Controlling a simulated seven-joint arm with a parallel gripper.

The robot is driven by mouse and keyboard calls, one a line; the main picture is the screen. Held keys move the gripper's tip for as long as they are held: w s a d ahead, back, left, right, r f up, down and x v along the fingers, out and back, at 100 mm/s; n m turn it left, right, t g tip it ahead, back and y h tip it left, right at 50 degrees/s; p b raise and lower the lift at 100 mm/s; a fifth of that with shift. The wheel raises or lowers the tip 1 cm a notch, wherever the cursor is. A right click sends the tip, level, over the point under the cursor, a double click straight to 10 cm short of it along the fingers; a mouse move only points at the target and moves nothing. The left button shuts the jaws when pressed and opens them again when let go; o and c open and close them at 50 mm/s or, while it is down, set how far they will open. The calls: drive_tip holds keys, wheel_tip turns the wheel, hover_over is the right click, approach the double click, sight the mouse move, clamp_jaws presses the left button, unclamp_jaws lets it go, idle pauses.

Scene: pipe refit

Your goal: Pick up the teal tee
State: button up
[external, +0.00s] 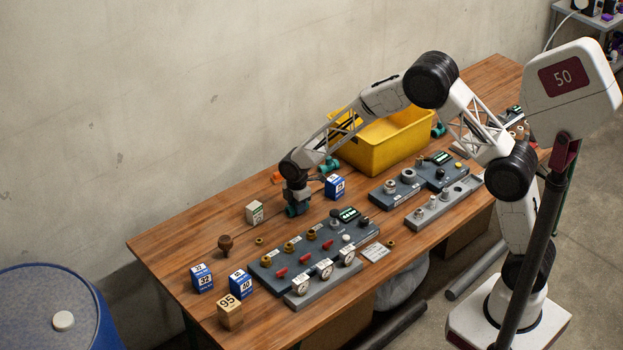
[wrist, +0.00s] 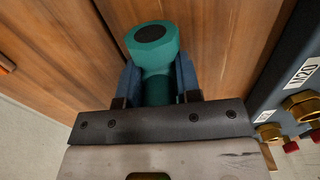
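A teal tee (external: 296,210) is on the wooden table under my gripper (external: 297,205), mostly hidden by it in the external view. In the wrist view the teal tee (wrist: 155,45) shows its round end with a dark opening, and its stem runs back between the fingers. My gripper (wrist: 160,82) has one finger on each side of this stem, with no clear gap visible. It looks shut on the tee. The tee appears at table level; whether it is lifted I cannot tell. Another teal fitting (external: 329,165) lies behind, beside the yellow bin.
A yellow bin (external: 388,145) stands behind. A blue block (external: 335,187) and a pale block (external: 254,212) flank my gripper. A grey panel (external: 300,262) with brass fittings, red handles and gauges lies in front.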

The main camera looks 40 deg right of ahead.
drive_tip(key=c, duration=0.3)
drive_tip(key=shift+r, duration=5)
